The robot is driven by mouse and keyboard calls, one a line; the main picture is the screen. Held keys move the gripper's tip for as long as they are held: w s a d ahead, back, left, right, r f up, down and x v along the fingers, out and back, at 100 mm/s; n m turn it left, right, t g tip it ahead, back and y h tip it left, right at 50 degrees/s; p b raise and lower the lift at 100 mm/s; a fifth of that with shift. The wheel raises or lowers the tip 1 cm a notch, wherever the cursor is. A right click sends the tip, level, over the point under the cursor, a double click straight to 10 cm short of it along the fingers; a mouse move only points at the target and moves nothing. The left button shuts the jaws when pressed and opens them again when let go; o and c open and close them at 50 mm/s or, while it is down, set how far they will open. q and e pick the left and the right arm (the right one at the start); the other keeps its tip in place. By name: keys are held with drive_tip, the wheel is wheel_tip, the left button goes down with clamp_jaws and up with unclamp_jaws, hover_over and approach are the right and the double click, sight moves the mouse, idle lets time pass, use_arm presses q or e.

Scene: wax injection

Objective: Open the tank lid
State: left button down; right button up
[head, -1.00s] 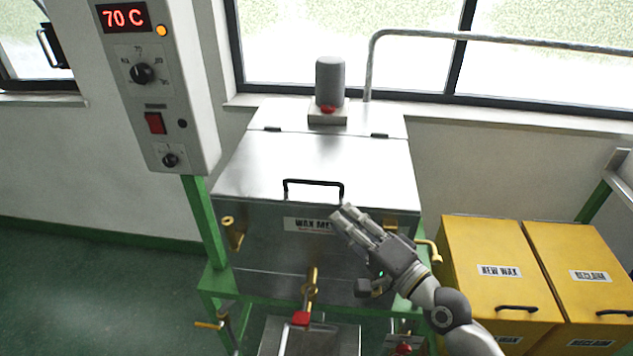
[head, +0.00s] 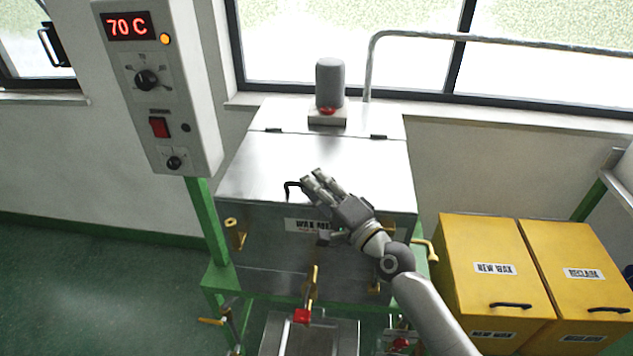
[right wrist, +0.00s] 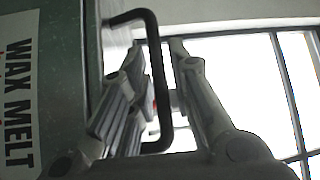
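The wax melt tank (head: 275,255) stands in the middle of the head view. Its silver lid (head: 265,165) lies flat and closed, with hinges at the back. A black bar handle (head: 289,187) is at the lid's front edge, its right part hidden by my right gripper (head: 314,178). In the right wrist view the handle (right wrist: 155,85) passes between the two spread finger sides of my right gripper (right wrist: 157,55). The gripper is open around the bar; I cannot tell whether a finger touches it. My left gripper is not in view.
A grey cylinder (head: 329,82) stands behind the lid's hinge line. A control box (head: 160,100) reading 70 C is on the left. Two yellow bins (head: 492,245) stand to the right. A grey pipe (head: 500,38) runs along the window. Brass valves (head: 314,285) stick out at the tank's front.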

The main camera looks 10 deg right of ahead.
drive_tip(key=shift+w, duration=0.1)
drive_tip(key=shift+c, duration=0.2)
clamp_jaws()
